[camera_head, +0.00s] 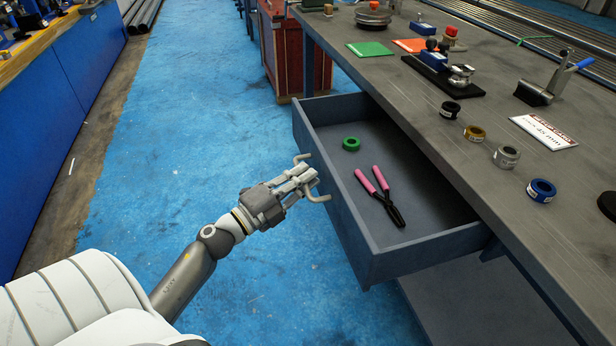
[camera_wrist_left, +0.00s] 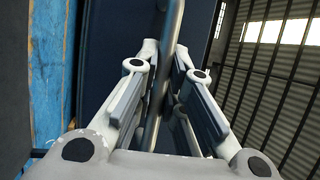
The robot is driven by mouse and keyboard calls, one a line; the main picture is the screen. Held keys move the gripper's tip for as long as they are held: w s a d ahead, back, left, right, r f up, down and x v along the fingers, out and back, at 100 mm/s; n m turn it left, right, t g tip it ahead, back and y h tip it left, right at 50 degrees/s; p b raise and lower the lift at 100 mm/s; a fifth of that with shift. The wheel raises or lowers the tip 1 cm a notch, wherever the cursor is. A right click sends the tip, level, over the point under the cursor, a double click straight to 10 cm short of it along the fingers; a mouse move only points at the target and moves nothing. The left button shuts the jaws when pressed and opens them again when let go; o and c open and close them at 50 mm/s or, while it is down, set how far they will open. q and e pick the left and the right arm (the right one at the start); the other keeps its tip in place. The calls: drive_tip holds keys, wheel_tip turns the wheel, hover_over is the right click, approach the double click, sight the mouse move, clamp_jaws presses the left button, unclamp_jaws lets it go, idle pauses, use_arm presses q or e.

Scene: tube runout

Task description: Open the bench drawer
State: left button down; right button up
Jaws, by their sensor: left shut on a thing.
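The bench drawer (camera_head: 368,245) stands pulled out from under the grey bench top, its inside showing. It holds a green ring (camera_head: 351,144) and pink-handled pliers (camera_head: 380,195). My left gripper (camera_head: 308,180) is at the outer face of the drawer front, shut on the drawer's bar handle (camera_head: 316,198). In the left wrist view the handle (camera_wrist_left: 165,70) runs between the two fingers of the gripper (camera_wrist_left: 158,95), with the dark drawer front behind it. My right gripper is not in view.
The bench top (camera_head: 440,130) carries several tape rolls, such as a blue one (camera_head: 541,190), a white label card (camera_head: 543,132) and a clamp-like tool (camera_head: 545,88). A red cabinet (camera_head: 291,55) stands beyond the drawer. Blue floor (camera_head: 170,160) left of the drawer is clear.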

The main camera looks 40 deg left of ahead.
use_arm(q)
drive_tip(key=c, duration=1.8)
unclamp_jaws()
drive_tip(key=v, duration=1.2)
drive_tip(key=shift+w, duration=0.1)
